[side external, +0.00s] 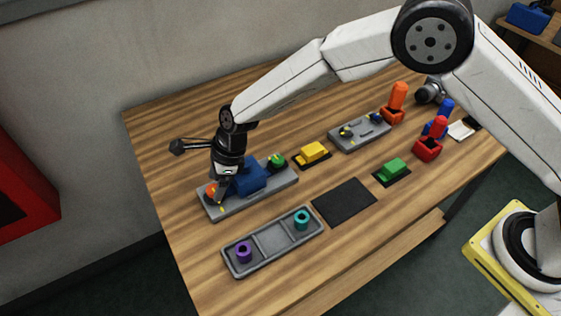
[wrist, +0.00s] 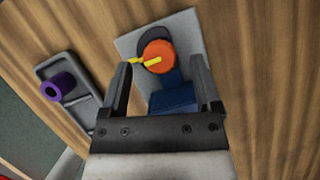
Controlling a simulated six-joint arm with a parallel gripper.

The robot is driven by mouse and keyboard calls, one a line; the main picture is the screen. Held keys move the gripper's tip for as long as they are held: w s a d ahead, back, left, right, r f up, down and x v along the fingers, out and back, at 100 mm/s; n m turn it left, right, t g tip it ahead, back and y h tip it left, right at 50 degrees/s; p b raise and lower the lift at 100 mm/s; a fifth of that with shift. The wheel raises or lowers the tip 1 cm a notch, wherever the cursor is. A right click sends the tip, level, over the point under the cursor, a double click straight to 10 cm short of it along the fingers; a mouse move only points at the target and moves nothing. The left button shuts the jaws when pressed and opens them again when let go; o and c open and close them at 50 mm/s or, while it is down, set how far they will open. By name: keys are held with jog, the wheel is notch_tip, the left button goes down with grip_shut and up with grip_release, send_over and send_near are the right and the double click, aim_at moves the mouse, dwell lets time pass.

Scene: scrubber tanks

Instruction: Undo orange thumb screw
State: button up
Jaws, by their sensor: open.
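The orange thumb screw (wrist: 157,56) sits near one end of a grey plate (wrist: 128,44), with a yellow pointer across its top. In the side view the orange thumb screw (side external: 210,190) is partly hidden by my gripper. My gripper (wrist: 160,78) is open in the wrist view, its fingers apart. The screw lies just past the fingertips, roughly between their lines, and nothing is held. A blue block (wrist: 173,98) on the plate lies between the fingers in that view. In the side view my gripper (side external: 219,192) points down at the screw end of the plate.
A green knob (side external: 277,160) is at the plate's other end. A grey tray (side external: 272,243) holds a purple ring (side external: 243,252) and a teal ring (side external: 301,219) in front. Yellow (side external: 313,153) and green (side external: 393,169) blocks stand to the right. A dark mat (side external: 344,202) is bare.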

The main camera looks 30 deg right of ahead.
jog(key=shift+a+f, duration=0.25)
jog(key=shift+f, duration=0.25)
grip_shut()
jog(key=shift+w, duration=0.1)
